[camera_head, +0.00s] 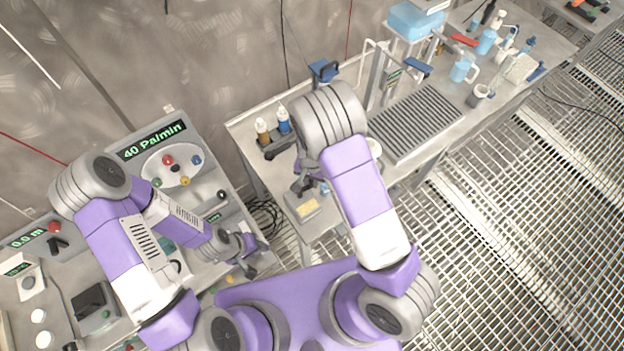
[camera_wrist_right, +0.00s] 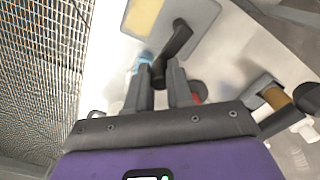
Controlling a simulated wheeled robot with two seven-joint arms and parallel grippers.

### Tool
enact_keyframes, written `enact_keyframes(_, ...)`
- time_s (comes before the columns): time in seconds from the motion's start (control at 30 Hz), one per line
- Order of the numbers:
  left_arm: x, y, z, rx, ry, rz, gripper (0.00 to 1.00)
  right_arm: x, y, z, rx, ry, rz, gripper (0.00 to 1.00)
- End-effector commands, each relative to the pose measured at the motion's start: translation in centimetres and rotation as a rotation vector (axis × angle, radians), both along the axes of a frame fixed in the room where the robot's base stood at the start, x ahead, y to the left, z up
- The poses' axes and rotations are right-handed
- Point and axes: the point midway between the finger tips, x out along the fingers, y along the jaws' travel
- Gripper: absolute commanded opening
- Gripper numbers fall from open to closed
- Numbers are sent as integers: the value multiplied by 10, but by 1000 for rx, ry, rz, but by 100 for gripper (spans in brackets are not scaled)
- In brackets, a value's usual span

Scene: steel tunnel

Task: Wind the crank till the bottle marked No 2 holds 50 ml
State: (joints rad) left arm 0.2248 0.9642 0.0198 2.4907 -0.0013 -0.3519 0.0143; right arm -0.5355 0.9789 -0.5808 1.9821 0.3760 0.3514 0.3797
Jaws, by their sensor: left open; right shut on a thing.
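My right gripper (camera_head: 306,184) is over the bench's near left end, partly hidden by its own arm. In the right wrist view the gripper (camera_wrist_right: 160,84) is shut on the end of a dark crank (camera_wrist_right: 178,40). The crank joins a grey block with a yellowish panel (camera_wrist_right: 145,14); that panel also shows in the head view (camera_head: 307,208). An amber bottle (camera_head: 262,133) and a blue bottle (camera_head: 283,122) stand in a dark holder behind. I cannot read any bottle marking or level. A light blue piece (camera_wrist_right: 140,62) shows beside the crank. My left gripper (camera_head: 250,264) is open and empty by the console.
The console (camera_head: 145,142) at left reads "40 Pa/min". A ridged grey drainer (camera_head: 415,122) lies right of my right arm. A blue tub (camera_head: 415,20) and several light blue bottles stand further back. Grated floor (camera_head: 500,230) lies open at right.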

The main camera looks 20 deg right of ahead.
Motion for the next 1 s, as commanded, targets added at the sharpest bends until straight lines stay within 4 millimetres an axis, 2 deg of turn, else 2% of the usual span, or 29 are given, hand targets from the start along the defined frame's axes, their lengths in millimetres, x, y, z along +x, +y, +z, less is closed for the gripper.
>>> enact_keyframes(0.2, 0, 0, -5, 0, 0, 0, 43, 5, 2, 0, 2, 1, 131, 0)
enact_keyframes(0.47, 0, 0, -4, 0, 0, 0, 43, 5, 2, 0, 2, 3, 134, 0)
enact_keyframes(0.5, 0, 0, -4, 0, 0, 0, 43, 5, 2, 0, 1, 2, 134, 27)
enact_keyframes(0.63, 0, 0, -4, 0, 0, 0, 43, 5, 2, 0, 2, 1, 133, 46)
enact_keyframes(0.9, 0, 0, -4, 0, 0, 0, 43, 5, 2, 1, 1, 0, 133, 46)
enact_keyframes(1.0, 0, 0, -4, 0, 0, 0, 43, 6, 2, 8, 2, -1, 133, 46)
